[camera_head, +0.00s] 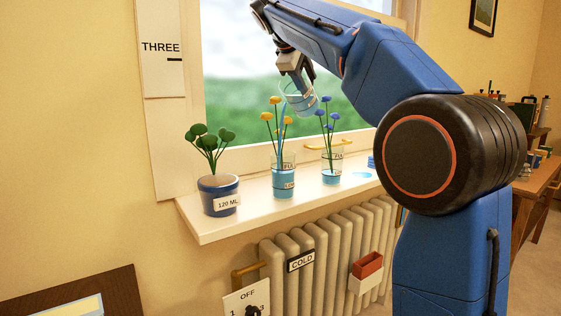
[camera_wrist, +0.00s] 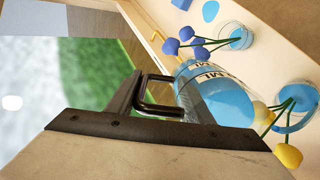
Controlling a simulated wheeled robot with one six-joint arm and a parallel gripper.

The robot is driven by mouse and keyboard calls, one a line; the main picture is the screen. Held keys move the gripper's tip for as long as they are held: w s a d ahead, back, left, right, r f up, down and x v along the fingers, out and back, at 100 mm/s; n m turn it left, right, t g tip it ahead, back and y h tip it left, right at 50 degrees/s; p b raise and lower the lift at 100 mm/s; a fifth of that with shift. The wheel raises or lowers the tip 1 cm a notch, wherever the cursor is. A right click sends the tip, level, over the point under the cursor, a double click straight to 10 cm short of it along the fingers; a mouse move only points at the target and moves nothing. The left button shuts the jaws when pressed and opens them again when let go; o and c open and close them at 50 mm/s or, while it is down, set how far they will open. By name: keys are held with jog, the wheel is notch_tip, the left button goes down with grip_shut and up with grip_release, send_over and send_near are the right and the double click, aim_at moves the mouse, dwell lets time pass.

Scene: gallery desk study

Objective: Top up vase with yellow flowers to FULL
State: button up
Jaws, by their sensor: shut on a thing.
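The vase with yellow flowers (camera_head: 284,180) stands upright on the windowsill, with blue water that looks just below its FULL label. It also shows in the wrist view (camera_wrist: 297,116). My gripper (camera_head: 296,66) is shut on the handle of a clear jug (camera_head: 299,100), held tilted above the yellow flowers. In the wrist view the jug (camera_wrist: 215,95) contains blue water and has a dark handle (camera_wrist: 158,96). A blue streak, seemingly poured water, runs from the jug's lip down among the yellow flowers. The fingertips are partly hidden.
A vase with blue flowers (camera_head: 331,172) stands close to the right, and a blue pot (camera_head: 219,197) labelled 120 ML stands to the left. A blue puddle (camera_head: 362,175) lies on the windowsill (camera_head: 255,215). A radiator (camera_head: 325,250) is below.

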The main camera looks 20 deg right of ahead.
jog(key=shift+d+f, duration=0.1)
jog(key=shift+f, duration=0.05)
dwell(3.7)
jog(key=f, duration=0.1)
jog(key=f+g+y, duration=0.1)
jog(key=f+y, duration=0.1)
jog(key=shift+w+d+g, duration=0.3)
jog(key=shift+w+g, duration=0.05)
jog(key=shift+g, duration=0.05)
jog(key=shift+f+g+y, duration=0.3)
jog(key=shift+f, duration=0.25)
